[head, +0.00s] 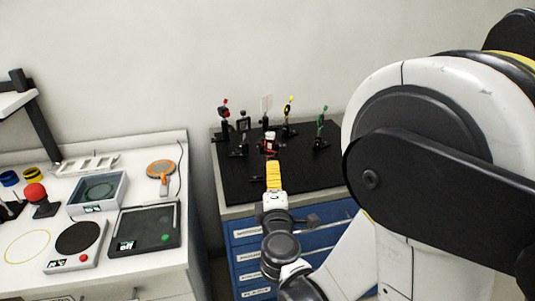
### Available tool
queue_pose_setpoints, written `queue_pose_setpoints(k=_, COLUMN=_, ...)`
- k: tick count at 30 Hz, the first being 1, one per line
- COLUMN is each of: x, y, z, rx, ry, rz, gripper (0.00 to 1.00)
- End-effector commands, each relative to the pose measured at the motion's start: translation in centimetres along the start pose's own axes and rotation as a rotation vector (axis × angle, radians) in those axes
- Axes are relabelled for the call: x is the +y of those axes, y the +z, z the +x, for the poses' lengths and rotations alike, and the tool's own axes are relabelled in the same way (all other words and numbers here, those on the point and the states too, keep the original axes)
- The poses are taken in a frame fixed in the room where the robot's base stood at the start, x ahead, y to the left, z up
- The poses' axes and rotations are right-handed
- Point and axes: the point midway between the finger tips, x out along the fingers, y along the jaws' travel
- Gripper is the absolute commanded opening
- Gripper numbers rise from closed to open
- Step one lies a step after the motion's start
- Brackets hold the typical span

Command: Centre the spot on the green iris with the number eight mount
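The green iris (321,126) is a black post mount with a green top, near the right side of the black optics board (310,175). My gripper (269,146) is at the end of my arm, over the middle of the board, left of the green iris and apart from it. It is small in the picture and overlaps dark mounts, so its fingers do not show clearly. Several black mounts stand around it. No number can be read on any of them, so I cannot tell which is number eight. No light spot can be made out on the iris.
A red-topped mount (225,115) and a yellow-topped mount (289,112) stand on the board. The blue drawer cabinet (325,240) is under it. The white bench (25,262) at left holds a blue-grey tray (122,190), a red knob (35,193) and an orange paddle (160,169).

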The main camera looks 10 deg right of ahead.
Motion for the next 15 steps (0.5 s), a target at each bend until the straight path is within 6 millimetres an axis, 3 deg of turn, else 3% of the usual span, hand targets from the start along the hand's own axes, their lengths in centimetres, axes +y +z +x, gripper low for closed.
queue_pose_setpoints(k=9, x=-0.1, y=0.1, z=6.3, rx=-0.002, ry=-0.001, rz=0.003, gripper=0.37)
queue_pose_setpoints(k=15, x=-0.1, y=0.1, z=8.3, rx=-0.002, ry=-0.002, rz=0.003, gripper=0.37)
